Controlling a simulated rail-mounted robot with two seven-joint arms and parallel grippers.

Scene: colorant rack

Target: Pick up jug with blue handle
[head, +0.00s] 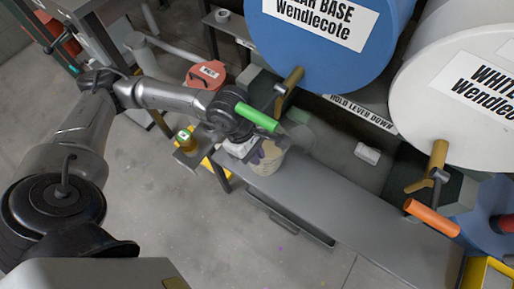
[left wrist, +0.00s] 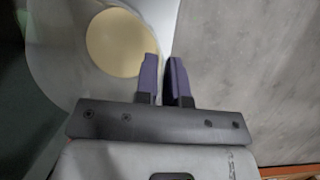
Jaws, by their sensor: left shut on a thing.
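A pale translucent jug (head: 268,165) stands on the grey shelf (head: 330,205) under the blue drum's tap. My left gripper (head: 256,153) is at the jug's near left side, shut on it. In the left wrist view the two purple fingers of my left gripper (left wrist: 164,62) close at the right side of the jug (left wrist: 60,62). Cream-coloured contents or a cream base show inside it. The jug's handle is hidden by the gripper, so I cannot make out its colour. My right gripper is not in view.
The blue drum (head: 325,70) has a brass tap (head: 290,80) and a green lever (head: 256,117) over the jug. A white drum (head: 440,90) with an orange lever (head: 432,217) is at right. A red-lidded container (head: 205,75) and a yellow bottle (head: 186,138) stand at left.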

